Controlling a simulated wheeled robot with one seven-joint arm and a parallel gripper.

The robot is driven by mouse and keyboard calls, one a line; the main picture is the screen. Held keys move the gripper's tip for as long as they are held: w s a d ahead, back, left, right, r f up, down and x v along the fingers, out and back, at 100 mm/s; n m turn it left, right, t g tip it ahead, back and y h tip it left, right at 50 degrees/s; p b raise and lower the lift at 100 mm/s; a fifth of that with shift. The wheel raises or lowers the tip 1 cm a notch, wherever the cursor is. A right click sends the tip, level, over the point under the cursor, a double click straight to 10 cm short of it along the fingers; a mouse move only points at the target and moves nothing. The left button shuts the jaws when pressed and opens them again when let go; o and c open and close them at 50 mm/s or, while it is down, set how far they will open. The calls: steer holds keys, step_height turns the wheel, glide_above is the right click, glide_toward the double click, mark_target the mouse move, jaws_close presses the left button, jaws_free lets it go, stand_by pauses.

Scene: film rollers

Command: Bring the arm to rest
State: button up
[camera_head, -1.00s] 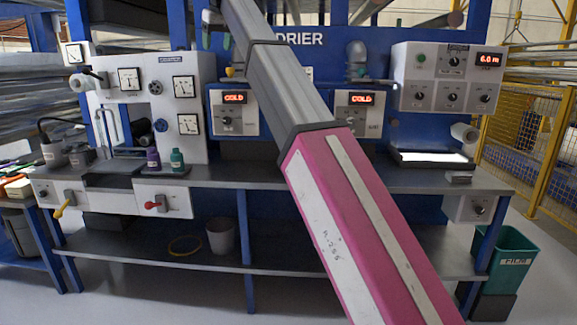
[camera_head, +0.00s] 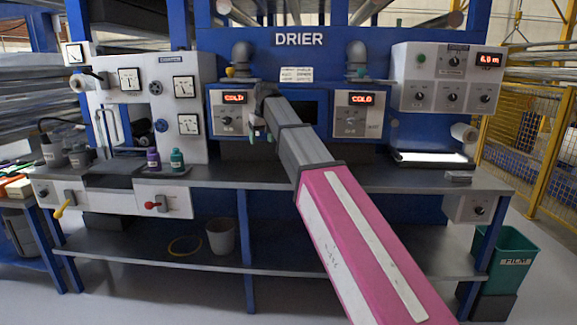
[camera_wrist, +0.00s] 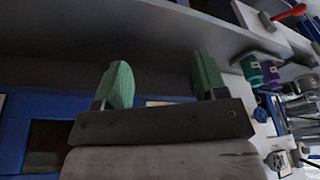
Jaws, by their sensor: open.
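My arm, pink with a grey forearm, reaches up from the bottom right in the head view. My gripper (camera_head: 258,132) is at its end, in front of the left drier control panel (camera_head: 232,115). In the wrist view my gripper (camera_wrist: 163,82) shows two green fingers standing wide apart, with nothing between them. It is open and empty. My forearm covers part of the drier front and the bench top.
The grey bench (camera_head: 220,180) carries a purple bottle (camera_head: 153,158) and a green bottle (camera_head: 177,160) left of my gripper. A red-handled lever (camera_head: 153,205) sits on the bench front. A green film bin (camera_head: 508,250) stands at the right. A bucket (camera_head: 220,237) is on the lower shelf.

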steer(key=s+d+f+m, duration=0.1)
steer(key=s+d+f, duration=0.1)
steer(key=d+f, duration=0.5)
steer(key=s+d+f+m+g+h, duration=0.1)
steer(key=s+d+f, duration=0.15)
steer(key=f, duration=0.75)
steer(key=s+d+f, duration=0.2)
steer(key=d+f, duration=0.4)
steer(key=f, duration=0.3)
steer(key=s+d+f+m, duration=0.1)
steer(key=s+d+f, duration=0.5)
steer(key=s+f, duration=0.3)
steer(key=s+d+f+m+g, duration=0.1)
steer(key=s+d+f+m, duration=0.1)
steer(key=s+d+f, duration=0.5)
step_height(320, 180, down, 5)
steer(key=shift+s+d+g+h, duration=0.25)
steer(key=shift+s+g+h, duration=0.05)
steer(key=shift+s, duration=0.9)
